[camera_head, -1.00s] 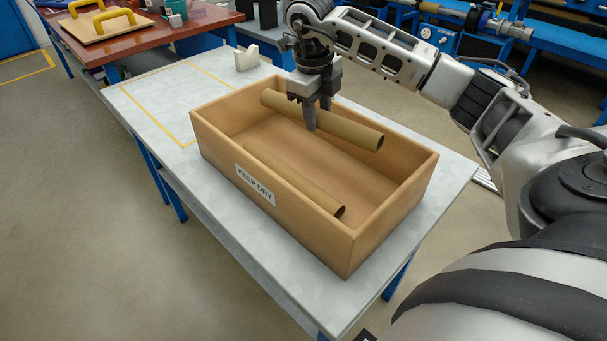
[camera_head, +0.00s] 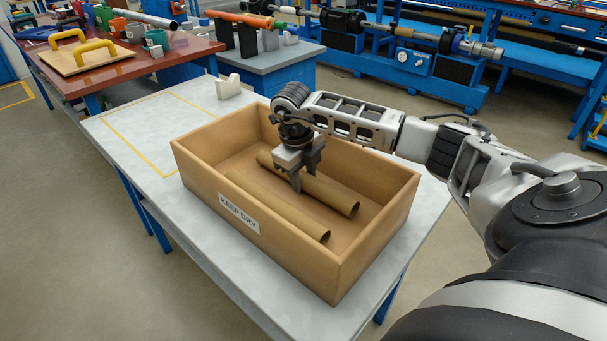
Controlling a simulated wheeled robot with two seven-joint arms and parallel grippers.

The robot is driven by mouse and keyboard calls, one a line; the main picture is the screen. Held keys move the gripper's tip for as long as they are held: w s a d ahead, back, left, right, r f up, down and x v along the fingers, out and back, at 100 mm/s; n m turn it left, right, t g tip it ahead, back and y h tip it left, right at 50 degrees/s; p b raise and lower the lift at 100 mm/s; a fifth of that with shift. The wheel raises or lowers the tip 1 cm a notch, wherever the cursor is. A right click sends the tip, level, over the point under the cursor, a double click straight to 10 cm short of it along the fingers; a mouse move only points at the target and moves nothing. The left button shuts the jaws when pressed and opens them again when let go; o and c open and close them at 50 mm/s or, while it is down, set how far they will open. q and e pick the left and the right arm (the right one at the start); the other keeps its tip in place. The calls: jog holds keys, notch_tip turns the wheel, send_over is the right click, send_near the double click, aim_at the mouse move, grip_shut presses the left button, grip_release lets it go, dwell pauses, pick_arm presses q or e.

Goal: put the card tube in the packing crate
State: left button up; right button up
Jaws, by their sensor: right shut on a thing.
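The packing crate (camera_head: 382,245) is an open brown box with a "KEEP DRY" label, standing on a pale grey table. A brown card tube (camera_head: 335,194) is inside the crate, and my right gripper (camera_head: 306,183) is shut on it near its middle from above. Whether this tube touches the crate floor is hard to tell. A second card tube (camera_head: 275,207) lies in the crate along the labelled wall, roughly parallel to the held one. My left gripper is not in view.
The table (camera_head: 150,188) has a yellow outlined area (camera_head: 148,153) at its left, bare inside. A small white holder (camera_head: 228,87) stands behind the crate. A red bench (camera_head: 75,78) with a yellow-handled board is at the back left. Blue machinery (camera_head: 400,70) is behind.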

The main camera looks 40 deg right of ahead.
jog(key=shift+f, duration=0.15)
jog(key=o, duration=1)
notch_tip(320, 180, up, 12)
jog(key=a, duration=0.2)
jog(key=shift+s, duration=0.1)
